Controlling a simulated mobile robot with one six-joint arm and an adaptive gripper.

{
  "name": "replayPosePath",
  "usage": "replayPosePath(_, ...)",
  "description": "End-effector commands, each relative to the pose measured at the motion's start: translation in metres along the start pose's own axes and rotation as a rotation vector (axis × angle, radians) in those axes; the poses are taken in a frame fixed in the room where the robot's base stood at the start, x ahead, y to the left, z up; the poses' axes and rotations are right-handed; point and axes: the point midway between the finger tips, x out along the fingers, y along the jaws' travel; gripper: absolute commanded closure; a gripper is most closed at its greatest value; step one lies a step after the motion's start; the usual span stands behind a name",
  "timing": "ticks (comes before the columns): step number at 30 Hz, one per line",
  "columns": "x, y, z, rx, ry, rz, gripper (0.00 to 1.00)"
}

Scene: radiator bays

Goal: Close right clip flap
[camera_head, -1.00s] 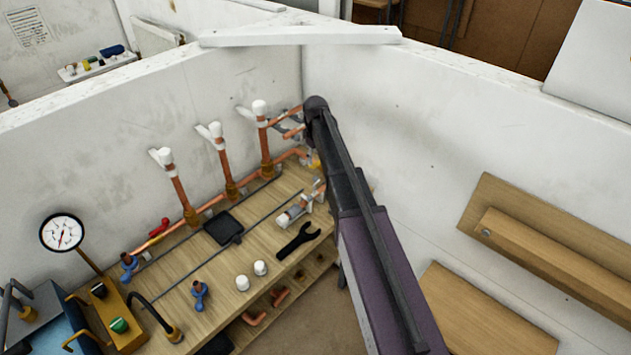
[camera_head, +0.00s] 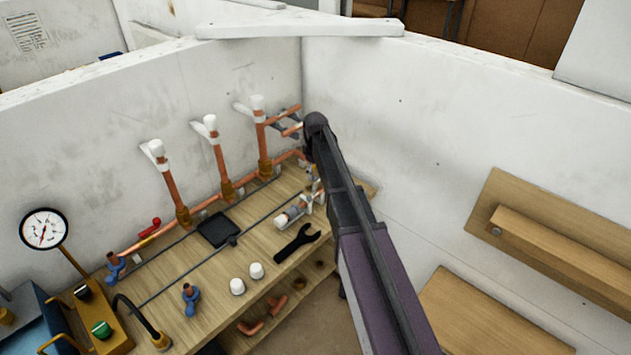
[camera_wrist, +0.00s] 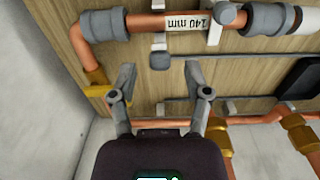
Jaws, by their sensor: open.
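In the wrist view, my gripper (camera_wrist: 160,82) is open, with a finger on each side and nothing between them. Ahead of it runs a copper pipe (camera_wrist: 155,25) labelled "140 mm". A small grey clip part (camera_wrist: 160,60) with a square pad sits at the pipe's lower side, between and just beyond the fingertips, apparently not touched. To its right a white clip piece (camera_wrist: 214,32) crosses the pipe, with a grey round knob (camera_wrist: 230,13) beside it. I cannot tell which is the right clip flap.
Copper risers with white tops (camera_head: 220,158) stand along the back of the wooden bench (camera_head: 175,285). A black tray (camera_head: 218,229), a black wrench (camera_head: 297,243) and white caps (camera_head: 237,286) lie on it. A white wall (camera_head: 420,150) rises close to my arm's right.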

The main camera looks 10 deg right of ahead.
Motion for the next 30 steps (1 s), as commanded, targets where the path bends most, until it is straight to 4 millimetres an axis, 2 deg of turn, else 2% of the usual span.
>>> replayPosePath(1,0.0068,0.0000,0.0000,0.000,0.000,0.000,0.38)
replayPosePath(7,0.0147,0.0000,0.0000,0.000,0.000,0.000,0.38)
replayPosePath(21,0.0163,0.0001,0.0001,0.000,0.000,0.000,0.38)
replayPosePath(27,0.0163,0.0002,0.0001,0.000,0.000,0.000,0.97)
replayPosePath(28,0.0163,0.0002,0.0001,0.000,0.000,0.000,1.00)
replayPosePath(30,0.0163,0.0002,0.0001,0.000,0.000,0.000,1.00)
